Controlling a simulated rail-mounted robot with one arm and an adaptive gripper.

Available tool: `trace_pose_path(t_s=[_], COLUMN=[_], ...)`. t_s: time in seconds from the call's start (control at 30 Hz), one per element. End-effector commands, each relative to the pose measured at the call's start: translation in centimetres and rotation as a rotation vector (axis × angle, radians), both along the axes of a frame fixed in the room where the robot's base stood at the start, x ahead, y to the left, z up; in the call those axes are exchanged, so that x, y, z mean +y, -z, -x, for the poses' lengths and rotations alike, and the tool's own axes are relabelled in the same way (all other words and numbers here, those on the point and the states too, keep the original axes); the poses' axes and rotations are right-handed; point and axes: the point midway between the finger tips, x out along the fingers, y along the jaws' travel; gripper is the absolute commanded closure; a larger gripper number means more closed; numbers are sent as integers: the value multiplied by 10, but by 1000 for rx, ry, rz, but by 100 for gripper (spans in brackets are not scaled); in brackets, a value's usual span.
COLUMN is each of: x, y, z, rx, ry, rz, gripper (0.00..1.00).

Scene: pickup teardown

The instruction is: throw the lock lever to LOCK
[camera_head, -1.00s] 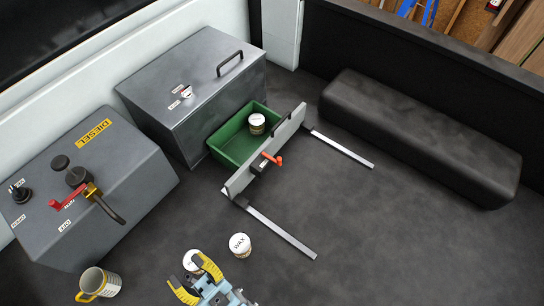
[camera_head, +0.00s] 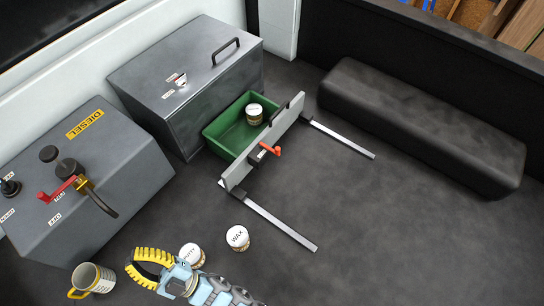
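Small levers or knobs with labels are in view, but the lettering is too small to tell which is marked LOCK. A small pale knob (camera_head: 181,83) with two white labels sits on the grey toolbox (camera_head: 205,65). An orange-red lever (camera_head: 269,149) is on the front of the pulled-out drawer (camera_head: 262,150). A red-handled valve lever (camera_head: 57,189) is on the grey diesel tank (camera_head: 120,150). My gripper (camera_head: 134,261), with yellow and black fingers, is low in the picture, apart from all of these. Its fingers look spread, with nothing between them.
A yellow-handled mug (camera_head: 96,277) stands left of my gripper. A can (camera_head: 191,256) is beside my gripper, and a WAX can (camera_head: 237,238) is to its right. The green drawer tray (camera_head: 222,137) holds another can (camera_head: 254,114). Two metal rails (camera_head: 280,222) (camera_head: 342,138) extend across open floor.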

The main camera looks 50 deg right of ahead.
Motion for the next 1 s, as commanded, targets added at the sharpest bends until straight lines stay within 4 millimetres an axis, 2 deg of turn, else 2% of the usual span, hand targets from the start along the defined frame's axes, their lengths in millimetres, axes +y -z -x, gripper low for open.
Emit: trace_pose_path(t_s=[0.03, 0.23, 0.47, 0.7, 1.0], x=[5, 15, 4, -32, -100], y=[18, 78, 146, 204, 246], z=[-10, -47, -81, -107, -124], rx=[40, 206, 381, 536, 693], ry=[11, 84, 209, 382, 646], rz=[43, 231, 442, 653, 869], gripper=[100, 100, 100, 100, 100])
